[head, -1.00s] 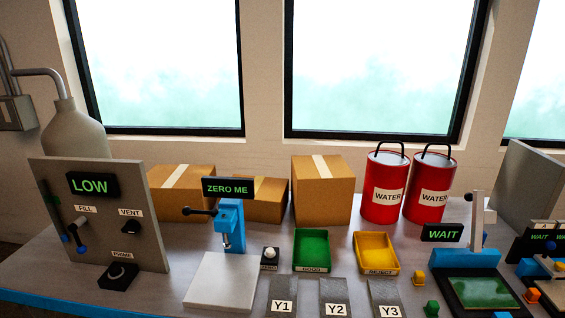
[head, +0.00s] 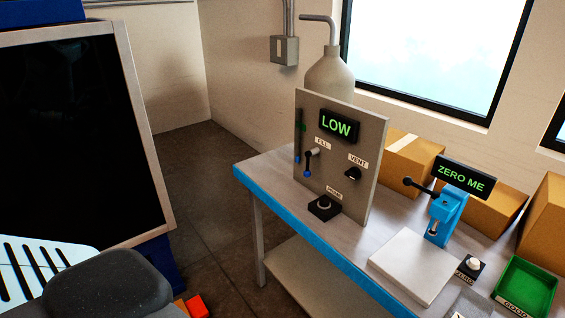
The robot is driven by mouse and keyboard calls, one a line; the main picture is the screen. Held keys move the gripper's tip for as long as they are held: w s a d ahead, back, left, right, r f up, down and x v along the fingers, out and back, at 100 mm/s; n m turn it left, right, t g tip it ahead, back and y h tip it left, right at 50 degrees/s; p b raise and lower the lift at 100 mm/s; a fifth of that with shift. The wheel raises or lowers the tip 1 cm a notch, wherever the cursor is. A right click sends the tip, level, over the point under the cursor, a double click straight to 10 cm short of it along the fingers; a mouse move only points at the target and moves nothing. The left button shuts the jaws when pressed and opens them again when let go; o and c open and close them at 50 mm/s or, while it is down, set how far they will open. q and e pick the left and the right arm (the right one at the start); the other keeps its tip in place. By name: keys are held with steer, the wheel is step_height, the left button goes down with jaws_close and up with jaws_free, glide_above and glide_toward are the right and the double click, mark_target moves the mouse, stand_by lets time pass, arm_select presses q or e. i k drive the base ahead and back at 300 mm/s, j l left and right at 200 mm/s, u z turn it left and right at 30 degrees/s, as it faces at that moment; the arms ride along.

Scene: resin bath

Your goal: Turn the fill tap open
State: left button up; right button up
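The fill tap (head: 309,159) is a small lever with a blue tip under the FILL label, on the left part of the grey upright panel (head: 369,189) in the head view. Its handle points down from its pivot. A LOW display (head: 339,126) glows green above it. The vent knob (head: 353,174) is black, to the right. A prime button (head: 324,206) on a black box stands at the panel's foot. Neither gripper shows; a dark rounded part of my own body fills the lower left corner.
A blue-edged table (head: 275,215) carries the panel. A press with a ZERO ME display (head: 465,177), a white plate (head: 413,266) and a green tray (head: 526,286) stand to the right. A large dark screen (head: 75,130) stands at the left. Floor (head: 205,185) shows between them.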

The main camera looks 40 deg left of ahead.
mark_target(306, 173)
steer(key=u, duration=1)
